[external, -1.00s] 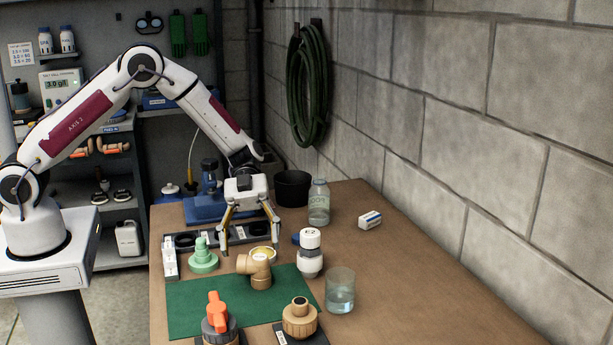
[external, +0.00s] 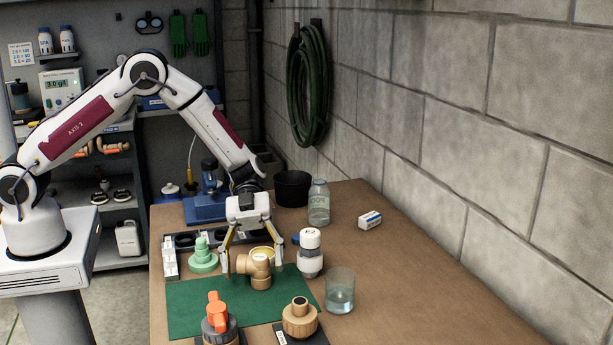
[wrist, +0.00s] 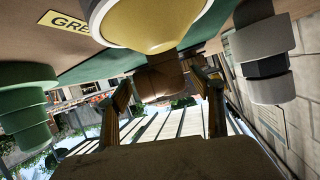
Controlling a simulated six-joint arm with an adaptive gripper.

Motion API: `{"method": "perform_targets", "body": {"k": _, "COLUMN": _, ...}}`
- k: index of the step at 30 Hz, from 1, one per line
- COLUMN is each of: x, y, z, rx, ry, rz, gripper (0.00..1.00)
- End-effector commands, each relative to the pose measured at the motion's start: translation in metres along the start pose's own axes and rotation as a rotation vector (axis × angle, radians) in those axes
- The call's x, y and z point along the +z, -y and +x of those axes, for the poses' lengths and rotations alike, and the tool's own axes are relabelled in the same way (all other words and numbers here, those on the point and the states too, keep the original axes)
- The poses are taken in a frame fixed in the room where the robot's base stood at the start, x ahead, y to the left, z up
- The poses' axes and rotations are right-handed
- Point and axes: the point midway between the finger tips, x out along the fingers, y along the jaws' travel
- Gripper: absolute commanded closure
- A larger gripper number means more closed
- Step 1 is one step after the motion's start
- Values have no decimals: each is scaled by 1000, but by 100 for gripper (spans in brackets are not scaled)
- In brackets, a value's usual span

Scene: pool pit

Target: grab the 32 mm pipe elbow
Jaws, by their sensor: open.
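The tan pipe elbow (external: 259,276) stands on the back part of the green mat (external: 190,309). My gripper (external: 252,271) is open and points down, with one finger showing on each side of the elbow in the external view. The jaws are not closed on it, and I cannot tell whether either finger touches it. In the wrist view a brown part that looks like the elbow (wrist: 160,80) shows between the two open fingers (wrist: 165,90). A large yellow-faced round thing (wrist: 150,22) covers part of it there.
A pale green fitting (external: 202,258) stands close left, and a white-and-grey fitting (external: 310,255) close right. An orange-handled valve (external: 217,318) and a tan union (external: 299,319) stand in front. A glass beaker (external: 340,292) is at right.

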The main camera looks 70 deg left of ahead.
Motion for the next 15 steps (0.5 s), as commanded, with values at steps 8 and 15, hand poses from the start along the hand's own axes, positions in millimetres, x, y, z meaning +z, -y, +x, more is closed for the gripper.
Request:
{"method": "perform_targets", "body": {"k": 8, "x": 0, "y": 0, "z": 0, "rx": 0, "ry": 0, "rz": 1, "gripper": 37}}
{"method": "perform_targets", "body": {"k": 15, "x": 0, "y": 0, "z": 0, "rx": 0, "ry": 0, "rz": 1, "gripper": 78}}
